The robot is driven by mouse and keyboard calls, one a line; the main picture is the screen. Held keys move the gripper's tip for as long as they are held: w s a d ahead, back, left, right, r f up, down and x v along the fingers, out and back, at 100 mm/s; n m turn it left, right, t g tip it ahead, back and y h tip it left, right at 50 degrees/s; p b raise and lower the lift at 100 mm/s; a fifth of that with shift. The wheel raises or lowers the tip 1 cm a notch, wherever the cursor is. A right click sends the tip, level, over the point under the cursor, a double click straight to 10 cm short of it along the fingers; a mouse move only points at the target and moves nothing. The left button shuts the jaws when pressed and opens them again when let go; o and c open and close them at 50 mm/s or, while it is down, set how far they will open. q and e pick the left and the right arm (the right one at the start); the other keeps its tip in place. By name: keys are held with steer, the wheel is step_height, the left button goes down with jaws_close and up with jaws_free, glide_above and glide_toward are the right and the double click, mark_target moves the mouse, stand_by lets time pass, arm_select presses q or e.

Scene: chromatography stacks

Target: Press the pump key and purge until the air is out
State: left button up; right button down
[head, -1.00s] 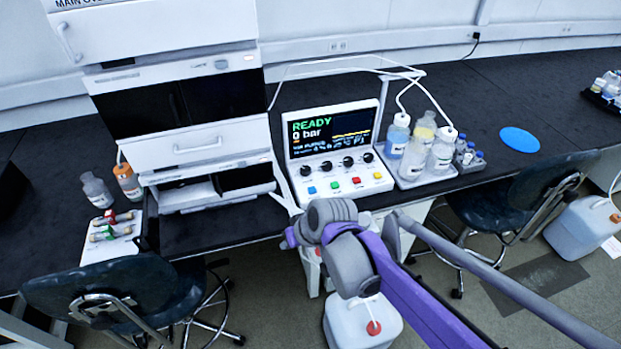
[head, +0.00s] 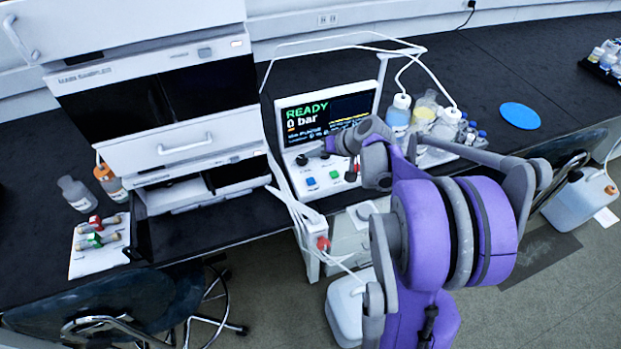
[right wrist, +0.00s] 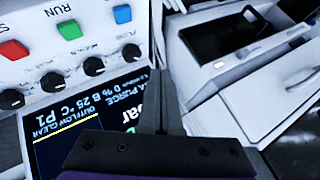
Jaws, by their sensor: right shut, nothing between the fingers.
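The pump unit (head: 296,172) stands on the black bench, with its screen (head: 300,103) reading READY and 0 bar. Its blue key (head: 310,182) and green key (head: 335,174) show in the head view; the right part of its panel is hidden by my right arm. In the right wrist view the panel is upside down, with a red key (right wrist: 13,49), a green key (right wrist: 68,30) marked RUN and a blue key (right wrist: 122,14). The screen there reads OUTFLOW CLEAR. My right gripper (head: 332,146) is shut and empty, close to the panel; contact cannot be told. My left gripper is out of view.
A tall instrument stack (head: 185,140) stands left of the pump unit. Bottles (head: 398,113) with tubing stand to its right, partly behind my arm. A blue disc (head: 520,116) lies farther right on clear bench. A white container (head: 345,310) stands on the floor below.

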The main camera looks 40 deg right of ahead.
steer(key=b, duration=0.6)
glide_above(313, 183)
step_height(313, 183, down, 8)
steer(key=shift+d, duration=0.1)
steer(key=shift+f, duration=0.4)
stand_by(1.6)
steer(key=shift+f+b, duration=0.35)
steer(key=shift+f, duration=0.05)
steer(key=shift+f+b, duration=0.35)
steer(key=shift+f, duration=0.15)
stand_by(0.6)
steer(key=shift+r, duration=0.1)
steer(key=shift+r+p, duration=0.7)
steer(key=shift+r, duration=0.15)
